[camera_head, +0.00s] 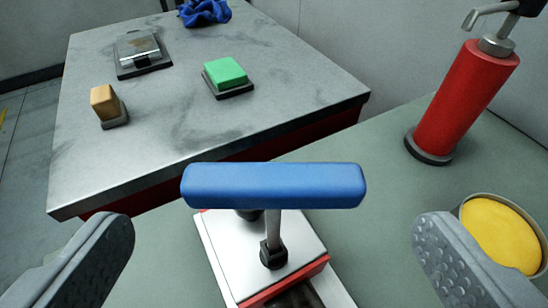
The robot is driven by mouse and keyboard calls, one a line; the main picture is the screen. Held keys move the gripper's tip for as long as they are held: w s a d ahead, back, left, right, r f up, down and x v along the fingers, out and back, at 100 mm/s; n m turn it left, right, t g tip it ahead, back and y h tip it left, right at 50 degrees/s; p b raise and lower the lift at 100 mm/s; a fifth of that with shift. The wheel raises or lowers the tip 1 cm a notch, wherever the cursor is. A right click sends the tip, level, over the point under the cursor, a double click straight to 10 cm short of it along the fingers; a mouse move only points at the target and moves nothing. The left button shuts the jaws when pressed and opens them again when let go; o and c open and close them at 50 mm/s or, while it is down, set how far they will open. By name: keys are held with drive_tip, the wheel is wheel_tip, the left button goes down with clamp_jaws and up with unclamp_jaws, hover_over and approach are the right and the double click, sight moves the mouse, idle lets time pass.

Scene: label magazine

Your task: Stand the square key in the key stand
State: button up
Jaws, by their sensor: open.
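The square key, as I take it, has a thick blue crossbar handle (273,186) and a grey shaft (273,232). It stands upright with the shaft's foot in a black collar (273,254) on a white-topped box with a red side (300,245). My gripper (275,222) is open, one finger low on the left and one low on the right. The handle lies across the view between and beyond the fingertips, and neither finger appears to touch it. I cannot pick out a key stand for certain. The handle hides part of the box's back.
A red pump bottle (463,100) stands at the right, near a round yellow-filled dish (500,235) behind the right finger. A grey table (150,165) beyond holds an orange block (104,102), a green block (226,74), a metal device (140,50) and a blue cloth (204,11).

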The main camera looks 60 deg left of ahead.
sight(275, 203)
drive_tip(key=shift+x, duration=2.7)
drive_tip(key=c, duration=1.1)
drive_tip(key=shift+c, duration=0.2)
